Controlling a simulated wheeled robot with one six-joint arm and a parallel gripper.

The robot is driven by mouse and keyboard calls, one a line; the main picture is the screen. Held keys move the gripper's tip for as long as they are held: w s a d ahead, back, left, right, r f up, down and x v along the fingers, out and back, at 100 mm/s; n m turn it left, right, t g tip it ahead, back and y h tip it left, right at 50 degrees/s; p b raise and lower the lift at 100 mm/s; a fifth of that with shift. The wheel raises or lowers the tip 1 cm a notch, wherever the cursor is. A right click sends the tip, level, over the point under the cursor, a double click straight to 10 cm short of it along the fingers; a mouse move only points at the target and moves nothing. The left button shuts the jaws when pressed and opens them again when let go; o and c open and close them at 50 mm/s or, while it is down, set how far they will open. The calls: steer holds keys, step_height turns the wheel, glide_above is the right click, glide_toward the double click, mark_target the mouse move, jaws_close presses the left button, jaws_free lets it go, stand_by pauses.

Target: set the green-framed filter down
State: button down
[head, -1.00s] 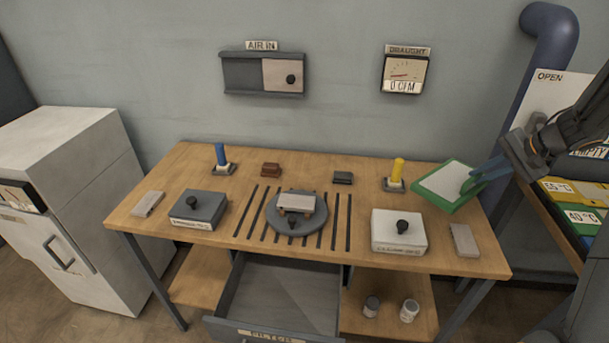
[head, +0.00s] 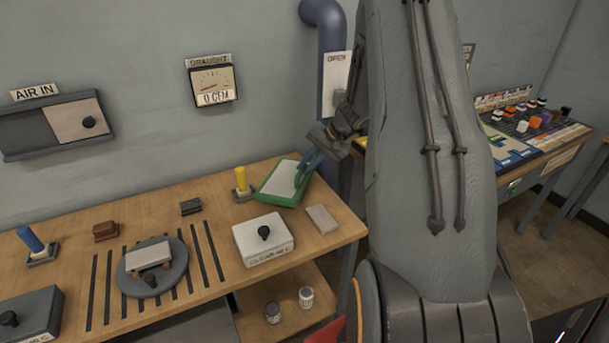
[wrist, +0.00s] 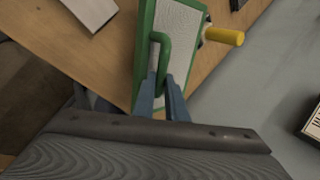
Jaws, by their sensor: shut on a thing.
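The green-framed filter (head: 283,181) is a white panel in a green frame at the back right of the wooden bench, behind the white lidded box. My gripper (head: 308,172) is shut on it from the right with its blue fingers. In the wrist view the filter (wrist: 187,38) lies ahead of the fingers, and the gripper (wrist: 163,95) is closed around its green handle. The filter appears at or close to the bench top; I cannot tell whether it touches.
A yellow-handled piece (head: 241,184) stands just left of the filter. The white box (head: 263,243) and a pale block (head: 321,219) are in front of it. A round grey plate (head: 153,280) sits on the slotted part of the bench (head: 208,200). A blue pipe (head: 330,60) rises behind.

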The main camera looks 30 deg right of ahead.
mark_target(304, 177)
steer(key=shift+f+p, duration=0.3)
steer(key=shift+f, duration=1.65)
steer(key=c, duration=1.8)
jaws_free()
